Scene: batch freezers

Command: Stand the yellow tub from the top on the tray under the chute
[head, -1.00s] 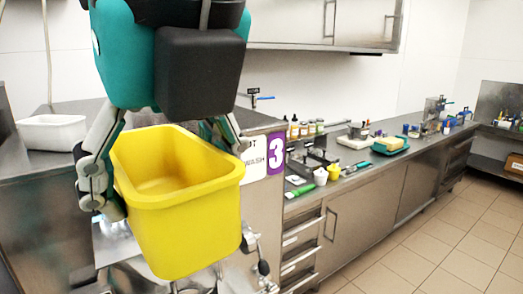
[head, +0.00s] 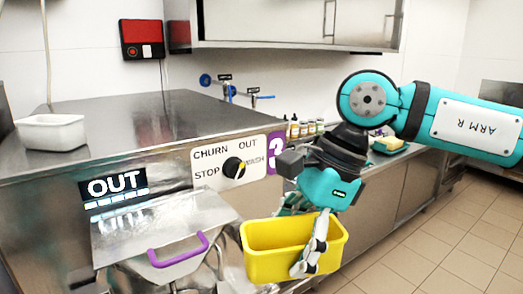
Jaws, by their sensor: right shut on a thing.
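The yellow tub (head: 268,264) hangs upright at the lower middle, right of the freezer's front. My right gripper (head: 304,234) is shut on its long near wall, with one finger outside and the other behind the rim. The steel chute cover (head: 160,225) with a purple handle (head: 178,250) is to the left of the tub, apart from it. I cannot make out the tray under the chute; the lower edge of the view cuts off that area. My left gripper is not in view.
A white tub (head: 52,132) stands on the freezer top (head: 130,115), otherwise bare. The dial panel (head: 212,165) is on the freezer front behind the tub. A counter with small bottles (head: 303,128) runs behind my right arm. The tiled floor (head: 425,245) at right is clear.

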